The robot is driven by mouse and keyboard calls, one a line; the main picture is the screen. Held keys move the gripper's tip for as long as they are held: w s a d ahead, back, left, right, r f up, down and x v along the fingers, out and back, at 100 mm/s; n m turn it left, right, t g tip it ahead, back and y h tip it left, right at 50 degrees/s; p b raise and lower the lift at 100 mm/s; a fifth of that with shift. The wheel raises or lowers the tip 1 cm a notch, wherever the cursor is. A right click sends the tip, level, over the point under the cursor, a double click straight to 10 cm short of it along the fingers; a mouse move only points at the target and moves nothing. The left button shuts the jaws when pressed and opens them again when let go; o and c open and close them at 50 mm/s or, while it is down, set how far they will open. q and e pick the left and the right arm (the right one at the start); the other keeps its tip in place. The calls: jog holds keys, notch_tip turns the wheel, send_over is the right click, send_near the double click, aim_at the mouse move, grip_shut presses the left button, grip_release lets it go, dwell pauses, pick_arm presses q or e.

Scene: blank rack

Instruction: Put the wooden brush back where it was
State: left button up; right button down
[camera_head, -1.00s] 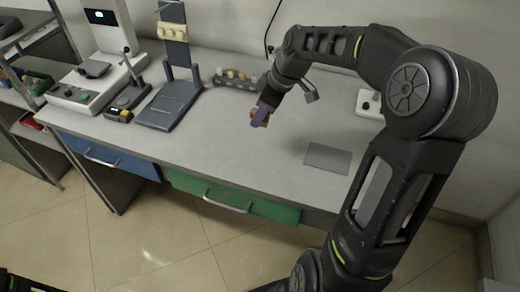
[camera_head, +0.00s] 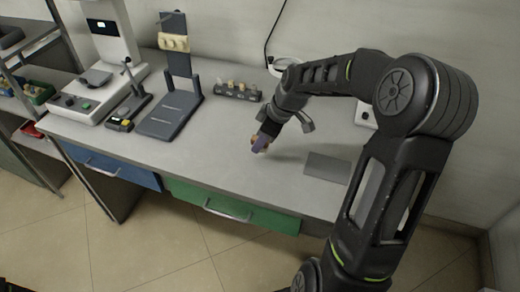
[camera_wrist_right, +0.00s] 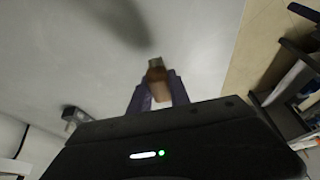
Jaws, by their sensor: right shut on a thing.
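My right gripper (camera_head: 262,143) has purple fingertips and is over the grey bench top (camera_head: 215,150), left of a flat grey pad. It is shut on a brown wooden piece, which I take as the wooden brush. In the right wrist view the brush (camera_wrist_right: 156,74) sticks out between the purple fingers of the gripper (camera_wrist_right: 158,95), with a darker end pointing away. The bench surface lies beyond it, and a dark blurred shadow falls there. I cannot tell the height above the bench. My left gripper is out of view.
The grey pad (camera_head: 327,167) lies flat on the right. A small dark rack (camera_head: 238,91) with several pale pieces stands at the back. A dark stand (camera_head: 170,115) with pale blanks and a white instrument (camera_head: 85,108) stand left. The front middle of the bench is clear.

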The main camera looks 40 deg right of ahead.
jog(key=shift+f, duration=1.85)
jog(key=shift+f, duration=0.2)
jog(key=c, duration=1.2)
grip_release()
jog(key=shift+r, duration=0.1)
jog(key=v, duration=1.2)
jog(key=shift+r, duration=0.15)
